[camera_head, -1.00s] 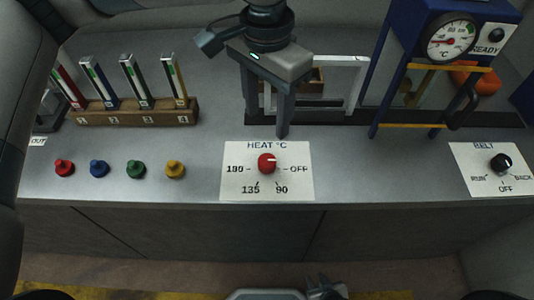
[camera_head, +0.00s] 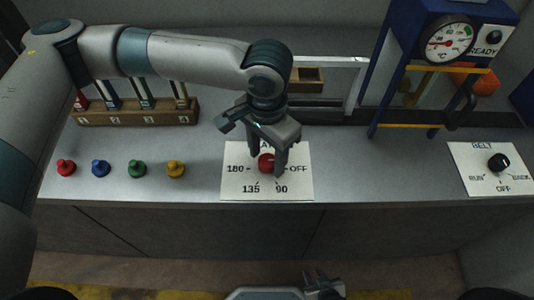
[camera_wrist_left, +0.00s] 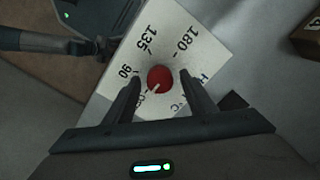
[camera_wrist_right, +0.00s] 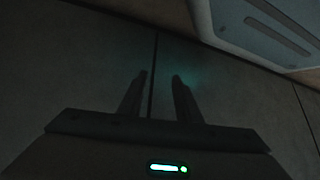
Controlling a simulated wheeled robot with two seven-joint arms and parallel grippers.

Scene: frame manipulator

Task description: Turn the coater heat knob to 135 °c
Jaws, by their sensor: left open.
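The red heat knob (camera_head: 266,163) sits on a white panel (camera_head: 232,182) marked 180, 135, 90 and OFF. It also shows in the left wrist view (camera_wrist_left: 160,79), where its white pointer line is directed toward OFF. My left gripper (camera_head: 267,166) is over the panel with its fingers apart, one on each side of the knob. In the left wrist view a gap shows between each finger and the knob, so it is not gripped. My right gripper (camera_head: 320,284) is low in front of the counter, fingers apart and empty, also in the right wrist view (camera_wrist_right: 160,80).
Red (camera_head: 66,168), blue (camera_head: 101,168), green (camera_head: 137,169) and yellow (camera_head: 176,169) buttons stand left of the panel. A wooden rack (camera_head: 130,119) is behind them. A black belt knob (camera_head: 499,162) and a blue frame with a gauge (camera_head: 447,43) are at right.

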